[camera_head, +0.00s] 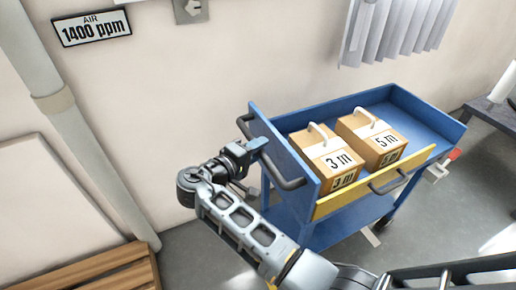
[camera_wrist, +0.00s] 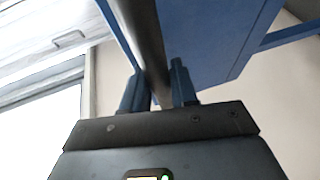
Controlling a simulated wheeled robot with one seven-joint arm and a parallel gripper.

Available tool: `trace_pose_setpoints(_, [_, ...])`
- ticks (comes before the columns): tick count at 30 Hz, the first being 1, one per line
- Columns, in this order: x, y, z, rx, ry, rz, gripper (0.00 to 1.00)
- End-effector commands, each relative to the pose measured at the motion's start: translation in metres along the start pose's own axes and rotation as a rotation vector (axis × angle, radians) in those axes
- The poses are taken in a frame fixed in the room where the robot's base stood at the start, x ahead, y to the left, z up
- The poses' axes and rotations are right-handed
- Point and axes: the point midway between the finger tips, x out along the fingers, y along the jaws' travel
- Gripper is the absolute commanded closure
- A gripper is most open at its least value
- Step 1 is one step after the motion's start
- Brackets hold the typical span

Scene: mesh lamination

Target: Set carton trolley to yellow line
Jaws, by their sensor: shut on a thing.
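The blue carton trolley (camera_head: 424,119) stands near the wall in the head view. It has a yellow front panel (camera_head: 330,205) and a dark push handle (camera_head: 283,184) on its left end. Two cartons, marked 3 m (camera_head: 326,158) and 5 m (camera_head: 371,139), sit on its top tray. My gripper (camera_head: 259,146) is at the push handle. In the wrist view my gripper's fingers (camera_wrist: 160,88) are shut around the handle bar (camera_wrist: 143,40), with the trolley's blue panel (camera_wrist: 215,40) beyond. No yellow line on the floor shows in either view.
A wooden slatted bench (camera_head: 95,272) is at the lower left, beside a vertical pipe (camera_head: 85,145). A grey bench or table (camera_head: 495,115) stands at the right edge. Grey floor (camera_head: 440,210) is open in front of the trolley's right side.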

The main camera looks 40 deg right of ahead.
Motion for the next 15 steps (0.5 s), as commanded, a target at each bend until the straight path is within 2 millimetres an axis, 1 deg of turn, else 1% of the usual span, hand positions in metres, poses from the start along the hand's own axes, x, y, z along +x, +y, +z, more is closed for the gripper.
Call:
trace_pose_setpoints(3, [-0.0002, -0.002, 0.0008, -0.003, -0.001, -0.003, 1.0])
trace_pose_setpoints(4, [-0.0002, -0.002, 0.0008, -0.003, -0.001, -0.003, 0.69])
trace_pose_setpoints(6, [-0.0002, -0.0018, 0.0008, -0.002, -0.001, -0.002, 0.63])
trace_pose_setpoints(9, [-0.0001, -0.0013, 0.0006, -0.002, -0.001, -0.002, 0.53])
trace_pose_setpoints(10, [-0.0001, -0.0011, 0.0005, -0.001, -0.001, -0.002, 0.52])
trace_pose_setpoints(15, [0.0001, -0.0006, 0.0003, -0.001, -0.001, -0.001, 0.52])
